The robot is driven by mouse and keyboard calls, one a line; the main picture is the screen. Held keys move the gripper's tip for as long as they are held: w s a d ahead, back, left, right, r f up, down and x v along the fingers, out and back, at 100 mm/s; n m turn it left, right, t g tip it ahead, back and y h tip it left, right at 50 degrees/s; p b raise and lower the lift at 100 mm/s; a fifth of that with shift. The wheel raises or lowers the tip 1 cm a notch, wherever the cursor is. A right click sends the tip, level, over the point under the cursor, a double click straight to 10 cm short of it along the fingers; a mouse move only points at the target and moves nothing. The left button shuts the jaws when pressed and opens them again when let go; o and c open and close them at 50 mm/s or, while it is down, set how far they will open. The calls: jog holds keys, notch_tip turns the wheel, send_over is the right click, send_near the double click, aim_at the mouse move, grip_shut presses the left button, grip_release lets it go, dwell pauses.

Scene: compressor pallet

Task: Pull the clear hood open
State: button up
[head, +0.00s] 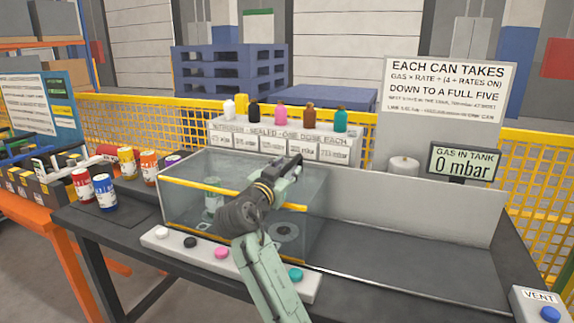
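The clear hood (185,203) is a see-through box with yellow strips along its front edges, standing on the dark bench left of centre. It appears to sit down over its contents. A pale can (213,200) and a round grey fitting (285,232) show through its walls. My arm reaches up from the front and crosses the hood's right half. My gripper (291,168) is dark and points to the upper right, over the hood's top in the picture. I cannot tell whether it touches the hood. Its fingers are too small and dark to show a gap, and my wrist hides part of the yellow strip.
A strip of coloured buttons (222,253) runs along the bench front. Several coloured bottles stand on a white labelled rack (335,150) behind. Cans stand at left. A gauge screen (463,162) reads 0 mbar.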

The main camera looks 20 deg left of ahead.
jog(key=shift+w, duration=0.5)
jog(key=shift+c, duration=0.2)
grip_shut()
dwell(0.4)
